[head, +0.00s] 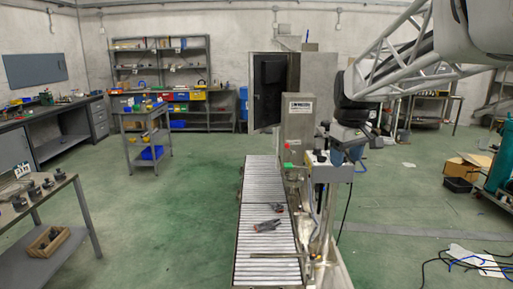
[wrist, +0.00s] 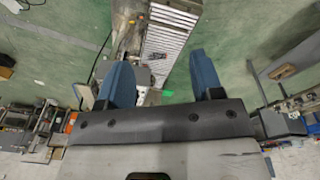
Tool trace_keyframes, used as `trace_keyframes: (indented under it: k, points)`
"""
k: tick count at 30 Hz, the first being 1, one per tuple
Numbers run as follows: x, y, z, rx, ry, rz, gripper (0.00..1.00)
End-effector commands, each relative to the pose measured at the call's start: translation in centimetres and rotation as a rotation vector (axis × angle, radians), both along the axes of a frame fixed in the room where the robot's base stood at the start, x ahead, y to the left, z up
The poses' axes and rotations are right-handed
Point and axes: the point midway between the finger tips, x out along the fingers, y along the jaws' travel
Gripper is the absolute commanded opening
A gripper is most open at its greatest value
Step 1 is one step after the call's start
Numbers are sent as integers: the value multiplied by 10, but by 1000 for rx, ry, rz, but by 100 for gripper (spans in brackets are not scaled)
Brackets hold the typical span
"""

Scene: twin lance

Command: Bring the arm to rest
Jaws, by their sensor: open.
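My arm (head: 405,55) reaches in from the upper right of the head view as a grey lattice link. It ends in a dark wrist, with my gripper (head: 347,156) hanging below it near the conveyor's machine post. In the wrist view, the two blue fingers of my gripper (wrist: 161,80) stand wide apart, with nothing between them. The floor and the conveyor show beyond the fingers, well away from them.
A roller conveyor (head: 257,220) runs down the middle, with a dark tool (head: 267,226) lying on it. A grey machine post (head: 298,120) stands close left of my gripper. Workbenches and shelves (head: 160,65) stand left and behind. Green floor is open between them.

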Motion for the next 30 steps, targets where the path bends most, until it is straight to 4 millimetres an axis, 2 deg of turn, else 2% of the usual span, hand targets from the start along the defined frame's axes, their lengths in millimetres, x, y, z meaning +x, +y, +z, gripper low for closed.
trace_keyframes:
  k: [1, 14, 23, 30]
  points:
    - [-16, 4, -1, 1, -6, -17, 60]
    - [-135, 28, -31, 23, -51, -178, 60]
    - [-216, 41, -64, 44, -81, -290, 60]
    - [-279, 49, -99, 64, -104, -378, 60]
